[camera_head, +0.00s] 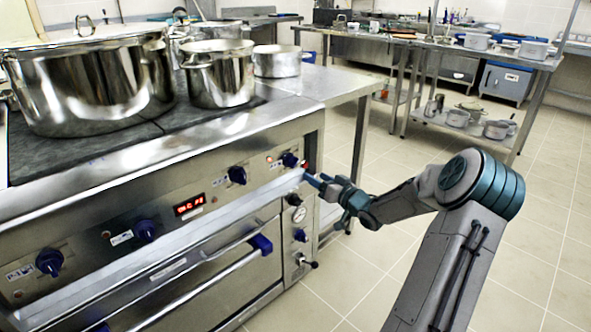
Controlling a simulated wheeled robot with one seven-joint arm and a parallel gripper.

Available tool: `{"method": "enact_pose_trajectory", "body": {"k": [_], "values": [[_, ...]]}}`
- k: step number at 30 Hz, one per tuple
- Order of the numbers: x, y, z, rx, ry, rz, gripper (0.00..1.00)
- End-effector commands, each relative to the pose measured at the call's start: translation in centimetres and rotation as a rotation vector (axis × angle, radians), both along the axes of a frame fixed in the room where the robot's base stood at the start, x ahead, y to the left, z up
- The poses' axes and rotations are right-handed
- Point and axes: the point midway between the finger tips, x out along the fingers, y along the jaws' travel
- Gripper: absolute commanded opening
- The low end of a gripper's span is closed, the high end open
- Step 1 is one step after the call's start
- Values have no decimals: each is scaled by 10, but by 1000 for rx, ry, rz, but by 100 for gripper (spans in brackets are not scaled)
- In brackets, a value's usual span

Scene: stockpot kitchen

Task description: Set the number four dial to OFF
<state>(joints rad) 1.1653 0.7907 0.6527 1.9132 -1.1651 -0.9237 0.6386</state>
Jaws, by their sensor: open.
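The second dial (146,230) and third dial (237,175) follow to the right. The rightmost dial (289,159), the number four dial if counted from the left, sits near the panel's right end. Its label and pointer mark are too small to read. My gripper (312,180) is open and empty, just right of and slightly below this dial. I cannot tell whether a fingertip touches the panel's edge.
A large pot (90,85) and smaller pots (218,75) stand on the cooktop. A red display (190,205) is lit. Tiled floor (350,275) is clear beside the stove.

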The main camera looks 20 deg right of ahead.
Motion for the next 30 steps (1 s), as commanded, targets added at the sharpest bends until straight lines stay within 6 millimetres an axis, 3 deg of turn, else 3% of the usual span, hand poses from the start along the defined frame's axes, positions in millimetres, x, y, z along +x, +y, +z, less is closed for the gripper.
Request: {"method": "enact_pose_trajectory", "body": {"k": [9,15,29,30], "values": [[67,19,-3,-1,0,0,58],[95,26,-2,-1,0,-2,58],[107,30,0,-1,2,-2,58],[107,30,0,-1,2,-2,50]]}}
